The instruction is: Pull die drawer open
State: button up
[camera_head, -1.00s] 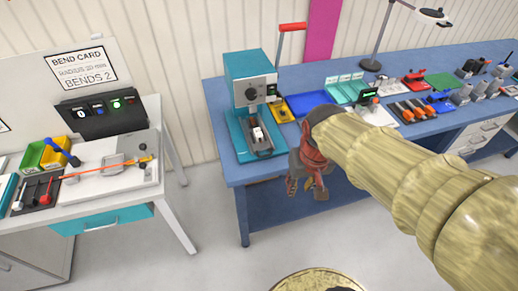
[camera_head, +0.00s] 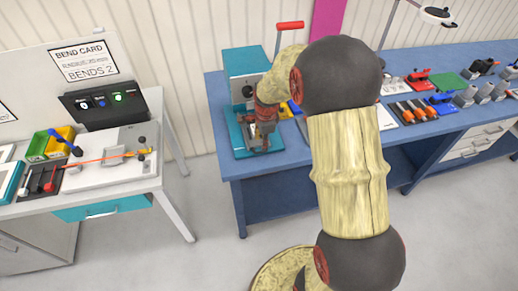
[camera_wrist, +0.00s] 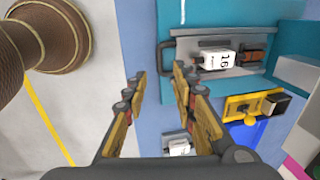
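The teal press (camera_head: 240,62) stands at the left end of the blue bench. In the wrist view, its grey die drawer (camera_wrist: 188,48) lies on the teal base, with a dark handle (camera_wrist: 163,60) on its left end. A white die block marked 16 (camera_wrist: 217,60) sits in the drawer. My gripper (camera_wrist: 160,72) is open, its fingers spread apart; the tips appear close to the handle, and contact cannot be told. In the head view, my gripper (camera_head: 258,147) is over the front of the press and hides most of the drawer.
A yellow tray (camera_wrist: 235,106) and a blue bin (camera_wrist: 238,132) are beside the press. The blue bench (camera_head: 297,155) carries several tools at right. A white bench (camera_head: 160,185) with a bending fixture stands at left. Open floor (camera_head: 205,225) lies between the benches.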

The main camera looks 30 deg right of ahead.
aim_at(261, 152)
jog(key=f, duration=0.2)
jog(key=w+f, duration=0.1)
jog(key=f, duration=0.4)
jog(key=shift+w+d+f+b, duration=0.2)
jog(key=shift+f+b, duration=0.1)
jog(key=shift+b, duration=0.1)
jog(key=c, duration=0.4)
grip_shut()
